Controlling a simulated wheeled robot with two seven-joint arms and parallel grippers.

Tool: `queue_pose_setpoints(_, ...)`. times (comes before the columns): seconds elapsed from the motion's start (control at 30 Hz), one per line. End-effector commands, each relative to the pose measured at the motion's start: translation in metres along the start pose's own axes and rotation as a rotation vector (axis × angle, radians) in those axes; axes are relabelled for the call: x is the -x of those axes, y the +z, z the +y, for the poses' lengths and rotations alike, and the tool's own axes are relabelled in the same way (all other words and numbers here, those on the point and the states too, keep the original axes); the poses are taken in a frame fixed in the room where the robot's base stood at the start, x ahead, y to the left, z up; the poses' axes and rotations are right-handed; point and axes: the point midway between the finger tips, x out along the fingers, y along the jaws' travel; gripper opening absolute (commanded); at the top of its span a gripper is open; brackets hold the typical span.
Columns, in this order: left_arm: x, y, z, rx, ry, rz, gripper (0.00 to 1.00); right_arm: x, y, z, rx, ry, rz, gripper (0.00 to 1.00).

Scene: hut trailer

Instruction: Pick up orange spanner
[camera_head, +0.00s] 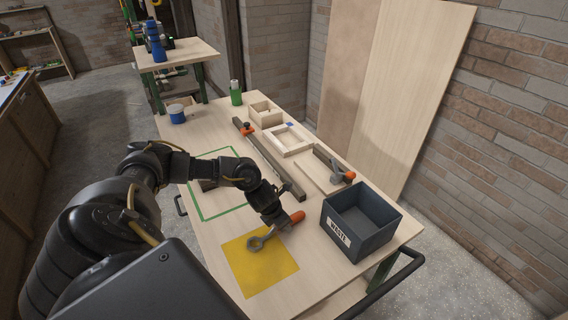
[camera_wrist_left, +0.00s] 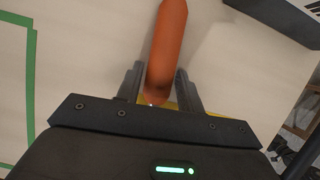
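The orange spanner has a grey ring-shaped head (camera_head: 258,241) over the yellow square (camera_head: 262,268) and an orange handle (camera_head: 297,217) pointing away to the right. My left gripper (camera_head: 283,219) is low over the middle of the spanner, hiding part of it. In the left wrist view the orange handle (camera_wrist_left: 167,45) runs between the two fingers of my left gripper (camera_wrist_left: 160,88). Narrow gaps show beside the handle, so the fingers look open around it. The spanner's head is hidden there. My right gripper is in neither view.
A dark open bin labelled WASTE (camera_head: 362,225) stands close to the right of the spanner. A long wooden beam (camera_head: 268,160), a pale frame (camera_head: 288,140) and an orange-handled clamp (camera_head: 340,174) lie farther back. The green-outlined area (camera_head: 204,217) is left of the gripper.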

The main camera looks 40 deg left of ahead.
Motion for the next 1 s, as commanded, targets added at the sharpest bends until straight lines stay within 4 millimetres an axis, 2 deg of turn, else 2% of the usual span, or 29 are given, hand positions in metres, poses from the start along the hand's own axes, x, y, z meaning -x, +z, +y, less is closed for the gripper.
queue_pose_setpoints(0.03,0.000,0.000,0.000,0.000,0.000,0.000,0.30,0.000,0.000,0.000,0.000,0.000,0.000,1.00)
queue_pose_setpoints(0.27,0.000,0.000,0.000,0.000,0.000,0.000,0.00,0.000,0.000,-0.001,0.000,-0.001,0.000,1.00)
queue_pose_setpoints(0.67,0.007,0.004,0.000,0.000,-0.001,-0.003,0.00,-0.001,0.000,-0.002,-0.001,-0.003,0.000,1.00)
queue_pose_setpoints(0.87,0.032,0.013,0.002,-0.002,0.000,-0.007,0.00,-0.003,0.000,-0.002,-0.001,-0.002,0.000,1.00)
queue_pose_setpoints(1.0,0.064,0.004,0.018,-0.002,0.004,-0.005,0.00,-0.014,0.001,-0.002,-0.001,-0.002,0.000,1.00)
